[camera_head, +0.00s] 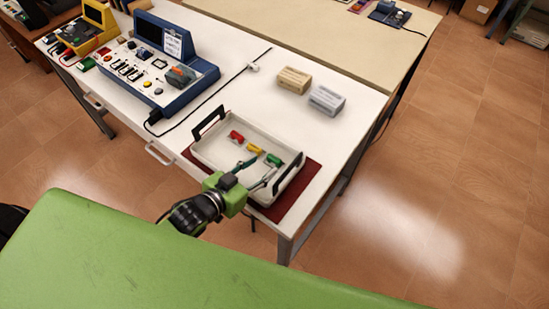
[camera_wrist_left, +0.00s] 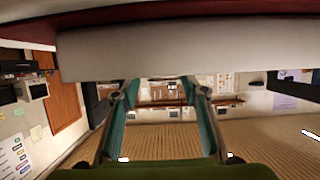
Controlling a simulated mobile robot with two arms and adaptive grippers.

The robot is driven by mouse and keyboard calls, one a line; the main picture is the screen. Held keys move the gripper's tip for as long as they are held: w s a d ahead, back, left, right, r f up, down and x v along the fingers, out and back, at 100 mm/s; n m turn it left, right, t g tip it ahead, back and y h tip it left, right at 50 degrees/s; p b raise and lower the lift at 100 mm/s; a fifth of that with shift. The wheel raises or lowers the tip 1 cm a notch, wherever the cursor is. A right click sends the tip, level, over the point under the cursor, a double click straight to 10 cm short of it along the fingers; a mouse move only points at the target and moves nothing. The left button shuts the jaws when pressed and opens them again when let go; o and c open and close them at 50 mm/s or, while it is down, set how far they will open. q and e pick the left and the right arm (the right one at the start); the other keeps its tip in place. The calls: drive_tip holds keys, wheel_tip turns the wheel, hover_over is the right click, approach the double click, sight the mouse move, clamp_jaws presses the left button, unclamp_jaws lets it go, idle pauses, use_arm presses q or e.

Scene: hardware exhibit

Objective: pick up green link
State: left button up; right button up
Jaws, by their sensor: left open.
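A small green link (camera_head: 274,159) lies in a white tray (camera_head: 212,160), near the tray's right end. A yellow link (camera_head: 254,149) and a red link (camera_head: 236,137) lie to its left in the same tray. My left gripper (camera_head: 262,167) reaches over the tray's front side, its fingers just in front of the green link. It is open and nothing shows between its fingers. In the left wrist view the two teal fingers (camera_wrist_left: 160,84) stand apart below a broad pale band. The green link does not show there. My right gripper is out of view.
The tray has dark handles and rests on a dark red mat (camera_head: 301,183) on a white table (camera_head: 345,114). Two small boxes, tan (camera_head: 294,80) and grey (camera_head: 327,100), stand behind it. A blue electronics trainer (camera_head: 185,90) stands at the left. A black cable crosses the table.

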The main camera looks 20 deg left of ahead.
sight(272, 160)
use_arm(q)
drive_tip(key=shift+w+d+f+p, duration=0.1)
drive_tip(key=shift+w+d+p, duration=0.15)
drive_tip(key=shift+w, duration=0.25)
drive_tip(key=x, duration=0.3)
drive_tip(key=shift+w+d+f+p, duration=0.1)
drive_tip(key=shift+w+d+p, duration=0.15)
drive_tip(key=shift+p, duration=0.15)
drive_tip(key=shift+w+d+f, duration=0.1)
drive_tip(key=shift+w+f, duration=0.1)
drive_tip(key=shift+w, duration=0.05)
drive_tip(key=shift+s, duration=0.1)
drive_tip(key=shift+c, duration=0.8)
drive_tip(key=c, duration=0.5)
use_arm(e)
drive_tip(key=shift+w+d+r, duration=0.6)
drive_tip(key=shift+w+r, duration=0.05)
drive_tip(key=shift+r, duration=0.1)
